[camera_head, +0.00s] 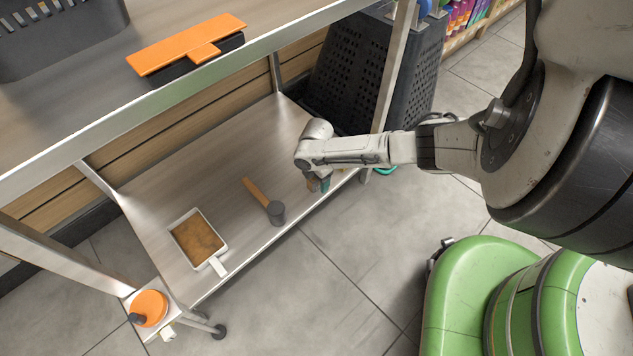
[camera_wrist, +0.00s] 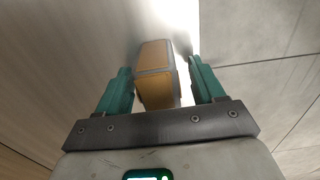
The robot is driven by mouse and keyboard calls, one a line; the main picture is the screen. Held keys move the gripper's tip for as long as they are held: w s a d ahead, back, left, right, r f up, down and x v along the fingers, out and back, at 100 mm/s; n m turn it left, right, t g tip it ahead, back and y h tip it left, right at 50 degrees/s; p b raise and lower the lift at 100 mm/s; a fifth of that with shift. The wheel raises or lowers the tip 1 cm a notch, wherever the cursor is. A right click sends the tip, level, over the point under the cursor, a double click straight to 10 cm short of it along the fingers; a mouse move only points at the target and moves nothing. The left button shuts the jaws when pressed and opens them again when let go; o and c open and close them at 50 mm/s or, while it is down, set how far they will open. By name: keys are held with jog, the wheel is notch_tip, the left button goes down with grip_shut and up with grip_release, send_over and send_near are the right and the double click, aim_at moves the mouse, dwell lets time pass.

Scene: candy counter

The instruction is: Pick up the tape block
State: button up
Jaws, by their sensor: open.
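The tape block (camera_wrist: 155,75), an orange-brown block with grey edges, stands between the two teal fingers of my gripper (camera_wrist: 157,85) in the wrist view.
A mallet (camera_head: 265,202) with a wooden handle and a white pan (camera_head: 198,240) with brown contents lie on the lower shelf to the left. The upper shelf holds an orange flat tool (camera_head: 187,46) and a dark basket (camera_head: 60,35). A shelf post (camera_head: 393,70) stands close behind my arm.

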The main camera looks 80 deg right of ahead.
jog(key=shift+c, duration=0.4)
jog(key=c, duration=0.9)
